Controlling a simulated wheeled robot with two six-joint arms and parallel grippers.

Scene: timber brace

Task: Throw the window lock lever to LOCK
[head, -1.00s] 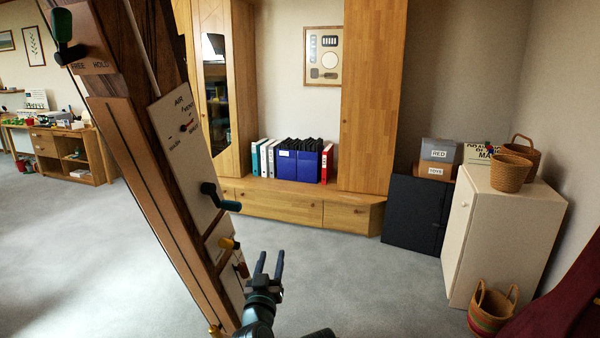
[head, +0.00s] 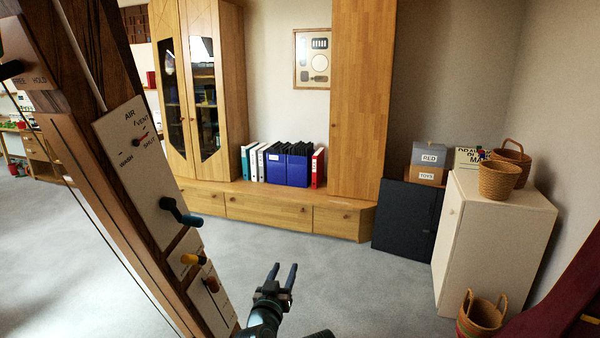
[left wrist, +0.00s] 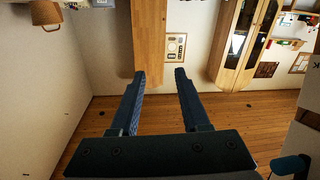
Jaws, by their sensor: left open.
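A slanted timber brace (head: 95,185) at the left of the head view carries pale panels with levers. A blue-handled lever (head: 181,212) sits low on the panel marked AIR, VENT, WASH and SHUT (head: 130,150). Below it are a yellow-handled lever (head: 190,259) and a small brown-red handle (head: 211,284). No LOCK word is readable, so I cannot tell which lever is the window lock. My left gripper (head: 283,270) is open and empty, right of the brace and apart from it. In the left wrist view a blue handle (left wrist: 290,165) shows at lower right. My right gripper is out of view.
A dark-handled lever at FREE/HOLD (head: 12,70) is higher on the brace. A wooden wall unit (head: 268,212) with binders stands behind. A white cabinet (head: 490,240) with baskets and a dark red cloth (head: 560,300) are at right. Grey floor is free between.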

